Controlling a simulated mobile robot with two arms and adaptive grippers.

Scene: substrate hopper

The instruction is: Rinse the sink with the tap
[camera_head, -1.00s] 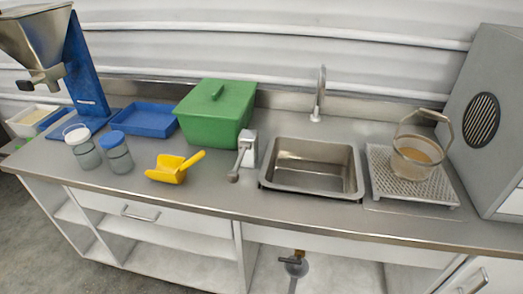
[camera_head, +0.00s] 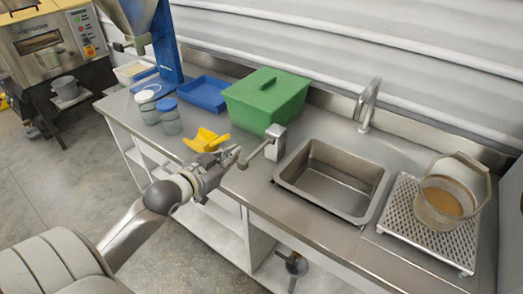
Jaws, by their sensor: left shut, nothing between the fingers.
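The metal sink (camera_head: 332,182) is set in the steel counter and its basin looks empty. The curved tap (camera_head: 367,104) stands behind it, with no water visible. A lever handle (camera_head: 262,146) on a small grey block sits at the sink's left side, its arm pointing toward the front left. My left gripper (camera_head: 236,152) is shut and empty at the counter's front edge, close to the lever's outer end. I cannot tell whether they touch. My right gripper is not in view.
A green lidded box (camera_head: 267,98) stands behind the lever. A yellow scoop (camera_head: 206,140), two jars (camera_head: 168,117) and a blue tray (camera_head: 205,93) lie to the left. A sieve basket (camera_head: 444,203) rests on a perforated drainer (camera_head: 424,233) at the right.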

